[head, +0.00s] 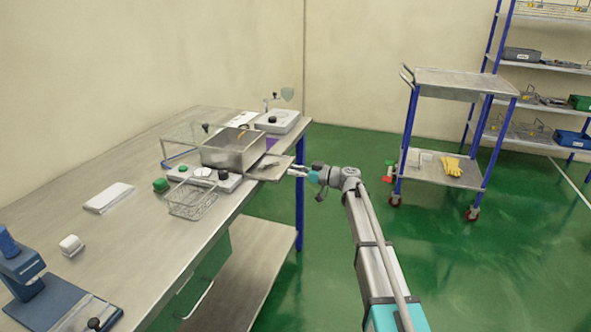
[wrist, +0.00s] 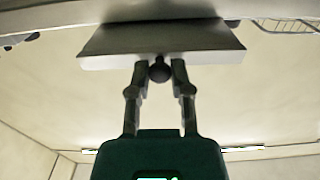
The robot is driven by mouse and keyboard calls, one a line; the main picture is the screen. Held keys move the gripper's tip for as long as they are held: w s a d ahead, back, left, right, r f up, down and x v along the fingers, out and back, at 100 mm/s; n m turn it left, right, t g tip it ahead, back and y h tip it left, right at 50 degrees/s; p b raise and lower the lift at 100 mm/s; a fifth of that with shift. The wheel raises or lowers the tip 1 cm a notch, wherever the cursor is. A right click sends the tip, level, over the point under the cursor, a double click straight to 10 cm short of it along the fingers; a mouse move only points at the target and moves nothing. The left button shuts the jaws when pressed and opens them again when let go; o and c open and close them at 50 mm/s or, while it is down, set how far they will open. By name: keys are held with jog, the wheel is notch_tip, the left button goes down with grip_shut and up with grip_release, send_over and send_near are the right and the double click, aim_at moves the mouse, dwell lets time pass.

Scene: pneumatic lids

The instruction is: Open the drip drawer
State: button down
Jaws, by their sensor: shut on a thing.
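The drip drawer (head: 278,170) is a shallow metal tray below a steel box-shaped unit (head: 232,149) on the bench, and it juts out past the bench's right edge. In the wrist view its grey metal panel (wrist: 160,36) fills the upper middle. A small dark round knob (wrist: 159,70) stands at the panel's edge. My gripper (head: 292,172) reaches in from the right at the drawer's outer end. In the wrist view my gripper (wrist: 159,74) has its two fingers on either side of the knob, shut on it. The knob is too small to make out in the head view.
A wire basket (head: 192,200) stands at the bench's front edge. A white device with a black knob (head: 278,121) stands behind the steel unit. The blue bench leg (head: 300,222) is near my arm. The green floor (head: 345,145) right of the bench is mostly clear, up to a trolley (head: 450,82).

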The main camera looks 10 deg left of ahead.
jog(key=shift+s+d, duration=0.1)
jog(key=shift+d, duration=0.1)
jog(key=c, duration=0.5)
grip_release()
jog(key=shift+a, duration=0.1)
jog(key=shift+c, duration=0.2)
jog(key=v, duration=1.2)
